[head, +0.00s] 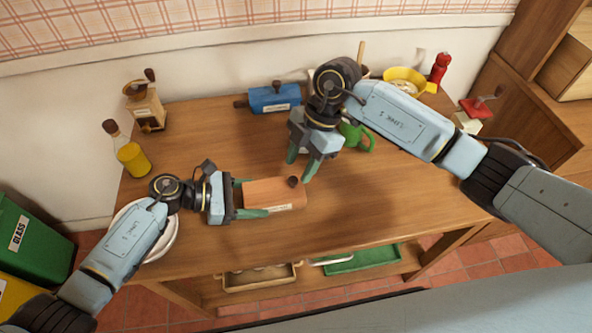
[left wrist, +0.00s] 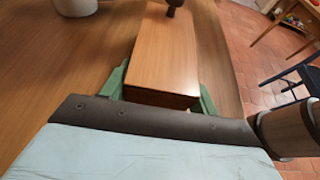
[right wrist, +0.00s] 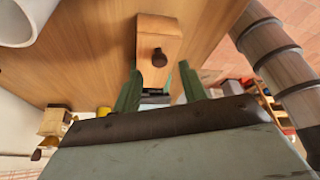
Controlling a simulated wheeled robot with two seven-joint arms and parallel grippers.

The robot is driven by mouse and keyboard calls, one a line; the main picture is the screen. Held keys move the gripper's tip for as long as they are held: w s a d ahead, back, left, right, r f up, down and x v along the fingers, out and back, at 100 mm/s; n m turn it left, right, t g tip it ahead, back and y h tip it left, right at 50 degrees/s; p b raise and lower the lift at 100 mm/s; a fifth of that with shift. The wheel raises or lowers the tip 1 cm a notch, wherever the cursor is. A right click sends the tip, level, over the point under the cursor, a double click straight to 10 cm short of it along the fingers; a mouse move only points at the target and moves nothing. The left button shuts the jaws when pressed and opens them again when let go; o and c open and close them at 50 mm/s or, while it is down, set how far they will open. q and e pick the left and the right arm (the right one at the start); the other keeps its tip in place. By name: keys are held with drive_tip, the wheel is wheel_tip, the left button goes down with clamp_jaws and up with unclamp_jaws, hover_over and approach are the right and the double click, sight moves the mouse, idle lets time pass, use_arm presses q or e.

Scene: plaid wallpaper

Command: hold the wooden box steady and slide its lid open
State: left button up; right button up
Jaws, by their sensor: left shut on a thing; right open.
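The wooden box (head: 270,193) lies on the table with its lid on top and a dark round knob (head: 293,181) near its right end. My left gripper (head: 252,197) is shut on the box's left end, one finger on each side; the left wrist view shows the box (left wrist: 165,55) between the green fingers. My right gripper (head: 302,172) is open and empty, pointing down above and just behind the knob end. In the right wrist view the knob (right wrist: 159,58) is ahead of the open fingers, apart from them.
A bottle (head: 130,157) and a wooden grinder (head: 146,106) stand at the left. A white plate (head: 166,240) lies partly under my left arm. The table's front right is clear.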

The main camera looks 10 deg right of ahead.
sight(293, 179)
drive_tip(key=shift+x, duration=1.5)
drive_tip(key=shift+c, duration=0.2)
clamp_jaws()
